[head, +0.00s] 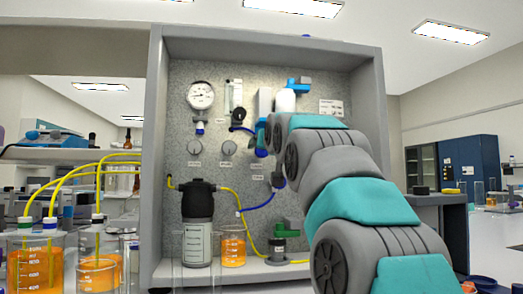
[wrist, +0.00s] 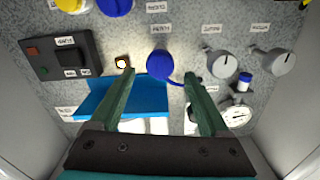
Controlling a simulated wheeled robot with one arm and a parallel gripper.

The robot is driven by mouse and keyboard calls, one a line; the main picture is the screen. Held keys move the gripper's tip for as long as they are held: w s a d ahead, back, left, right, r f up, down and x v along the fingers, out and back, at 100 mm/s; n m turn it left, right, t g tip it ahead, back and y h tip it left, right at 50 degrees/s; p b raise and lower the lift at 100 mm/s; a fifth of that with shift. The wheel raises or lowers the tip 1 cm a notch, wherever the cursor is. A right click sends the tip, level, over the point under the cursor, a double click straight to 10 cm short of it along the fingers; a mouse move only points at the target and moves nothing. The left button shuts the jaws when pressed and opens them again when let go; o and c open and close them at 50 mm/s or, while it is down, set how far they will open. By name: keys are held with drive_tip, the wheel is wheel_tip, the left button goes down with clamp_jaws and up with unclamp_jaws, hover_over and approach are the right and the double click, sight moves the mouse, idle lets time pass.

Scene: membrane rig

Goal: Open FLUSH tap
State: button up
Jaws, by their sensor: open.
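My gripper (wrist: 158,76) is open in the wrist view, with its two green fingers apart. A round blue knob (wrist: 160,64) shows between and just beyond the fingertips, with a thin blue tube running from it to the right. I cannot tell whether the fingers touch it. A blue flat-sided part (wrist: 145,95) lies behind and between the fingers, partly covered. In the head view a blue tap (head: 298,84) sits high on the panel. My arm hides part of the panel there and the gripper itself. The labels are too small to read, so I cannot tell which tap is FLUSH.
The grey cabinet (head: 157,150) surrounds the panel with side walls. A pressure gauge (head: 201,95), grey knobs (wrist: 218,62) and a dark switch box (wrist: 62,58) are mounted on it. Below stand a black-topped filter housing (head: 198,225), an orange beaker (head: 232,248) and a green-handled valve (head: 286,228).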

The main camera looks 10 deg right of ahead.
drive_tip(key=shift+w+p, duration=0.65)
drive_tip(key=shift+w, duration=2.2)
drive_tip(key=shift+f, duration=0.1)
clamp_jaws()
